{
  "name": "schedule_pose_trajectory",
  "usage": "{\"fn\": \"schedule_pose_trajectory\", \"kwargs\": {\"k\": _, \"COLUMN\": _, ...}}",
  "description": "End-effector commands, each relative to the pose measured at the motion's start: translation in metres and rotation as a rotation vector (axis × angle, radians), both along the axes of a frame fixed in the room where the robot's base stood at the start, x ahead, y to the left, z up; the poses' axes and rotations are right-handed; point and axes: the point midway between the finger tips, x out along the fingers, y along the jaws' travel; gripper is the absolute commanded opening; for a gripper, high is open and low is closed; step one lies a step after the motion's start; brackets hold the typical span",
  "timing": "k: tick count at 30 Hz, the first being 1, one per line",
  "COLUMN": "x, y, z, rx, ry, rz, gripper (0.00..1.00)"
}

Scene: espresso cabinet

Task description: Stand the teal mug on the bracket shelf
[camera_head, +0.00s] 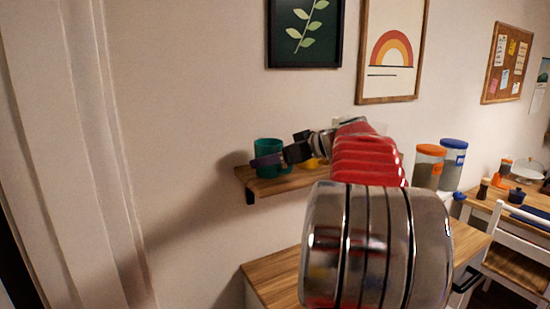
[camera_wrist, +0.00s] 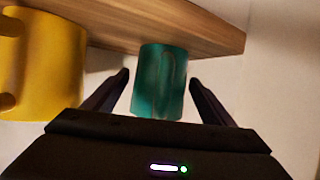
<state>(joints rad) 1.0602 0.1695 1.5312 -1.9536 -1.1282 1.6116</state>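The teal mug (camera_head: 268,148) stands upright at the left end of the wooden bracket shelf (camera_head: 277,187) on the wall. My gripper (camera_head: 268,160) is at the mug from the right in the head view. In the wrist view the picture seems upside down, with the shelf (camera_wrist: 150,22) along the top. There the teal mug (camera_wrist: 160,85) lies between my two fingers (camera_wrist: 159,80), with a narrow gap on each side. The gripper is open. My arm hides part of the shelf in the head view.
A yellow mug (camera_wrist: 45,60) stands beside the teal one; a little yellow (camera_head: 312,163) shows behind my arm. Jars with an orange lid (camera_head: 428,168) and a blue lid (camera_head: 452,166) stand right of my arm. A wooden-topped cabinet (camera_head: 275,275) is below the shelf.

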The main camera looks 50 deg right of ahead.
Motion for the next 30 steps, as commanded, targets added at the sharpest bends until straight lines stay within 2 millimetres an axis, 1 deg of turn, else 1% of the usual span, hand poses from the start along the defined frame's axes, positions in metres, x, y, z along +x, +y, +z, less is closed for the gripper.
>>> {"fn": "schedule_pose_trajectory", "kwargs": {"k": 10, "x": 0.000, "y": 0.000, "z": 0.003, "rx": -0.001, "ry": -0.001, "rz": 0.000, "gripper": 0.78}}
{"fn": "schedule_pose_trajectory", "kwargs": {"k": 14, "x": -0.011, "y": -0.002, "z": 0.007, "rx": -0.001, "ry": -0.001, "rz": -0.003, "gripper": 0.78}}
{"fn": "schedule_pose_trajectory", "kwargs": {"k": 17, "x": -0.023, "y": -0.003, "z": 0.012, "rx": -0.001, "ry": -0.001, "rz": -0.003, "gripper": 0.78}}
{"fn": "schedule_pose_trajectory", "kwargs": {"k": 30, "x": -0.092, "y": -0.009, "z": 0.041, "rx": -0.002, "ry": 0.000, "rz": -0.005, "gripper": 0.78}}
